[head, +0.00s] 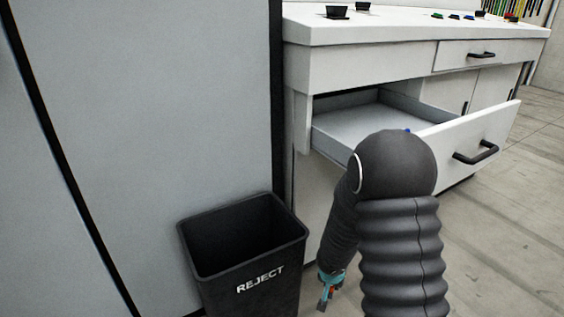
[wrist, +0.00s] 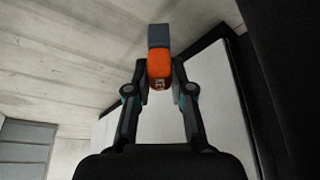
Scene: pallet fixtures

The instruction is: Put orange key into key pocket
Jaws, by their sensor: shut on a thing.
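My gripper (wrist: 160,72) is shut on the orange key (wrist: 159,66), which sits between the two fingertips in the wrist view. My arm hides part of the cabinet and drawer. I cannot make out the key pocket in either view.
A black bin marked REJECT (head: 242,258) stands left of my gripper. A white cabinet (head: 360,68) behind has an open drawer (head: 478,140) jutting out, partly behind my arm. Small coloured items and black knobs lie on its top. Floor (head: 520,230) at the right is clear.

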